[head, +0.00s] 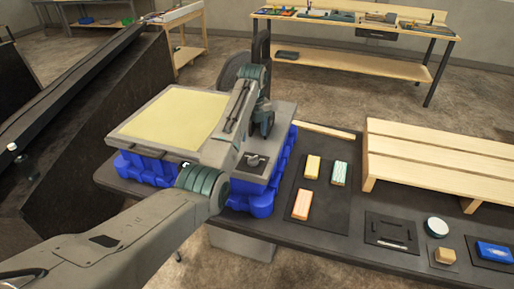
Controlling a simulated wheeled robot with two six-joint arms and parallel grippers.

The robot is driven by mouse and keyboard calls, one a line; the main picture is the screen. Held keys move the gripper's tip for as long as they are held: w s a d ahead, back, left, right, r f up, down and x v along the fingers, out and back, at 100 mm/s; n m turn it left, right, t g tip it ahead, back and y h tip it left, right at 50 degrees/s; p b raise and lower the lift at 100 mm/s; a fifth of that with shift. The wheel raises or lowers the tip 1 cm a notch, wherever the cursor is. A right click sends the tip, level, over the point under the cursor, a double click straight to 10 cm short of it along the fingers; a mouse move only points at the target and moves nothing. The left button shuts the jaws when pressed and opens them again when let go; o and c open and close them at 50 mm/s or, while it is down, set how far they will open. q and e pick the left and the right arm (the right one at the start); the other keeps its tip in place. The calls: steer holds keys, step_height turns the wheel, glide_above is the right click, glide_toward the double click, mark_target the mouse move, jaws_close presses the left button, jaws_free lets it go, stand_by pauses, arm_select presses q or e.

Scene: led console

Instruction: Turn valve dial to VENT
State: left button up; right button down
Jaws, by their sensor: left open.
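A grey console (128,128) with a large pale yellow panel (180,118) rests on a blue crate-like base. The valve dial (253,160) is a small grey knob on a dark square plate at the console's near right corner. Its labels are too small to read, so I cannot tell where it points. My left arm reaches across the console's right part. My left gripper (258,132) is open, just above and beyond the dial, apart from it as far as I can tell. Its fingers are partly hidden by my arm. My right gripper is out of view.
On the dark table right of the console, colored blocks lie on a dark mat (318,222). A slatted wooden rack (440,160) stands beyond them. A white round disc (437,227), a tan block and a blue item (494,252) lie at the right. A workbench stands behind.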

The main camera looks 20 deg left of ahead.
mark_target(253, 157)
arm_select(q)
steer(key=f, duration=0.1)
steer(key=s+f+p, duration=0.2)
steer(key=f, duration=0.2)
steer(key=f+p, duration=0.1)
steer(key=f, duration=0.1)
steer(key=shift+w+f, duration=0.2)
steer(key=shift+w, duration=0.2)
step_height(253, 157, down, 2)
steer(key=shift+f, duration=0.25)
steer(key=shift+c, duration=1.1)
steer(key=c, duration=0.7)
steer(key=shift+c, duration=0.4)
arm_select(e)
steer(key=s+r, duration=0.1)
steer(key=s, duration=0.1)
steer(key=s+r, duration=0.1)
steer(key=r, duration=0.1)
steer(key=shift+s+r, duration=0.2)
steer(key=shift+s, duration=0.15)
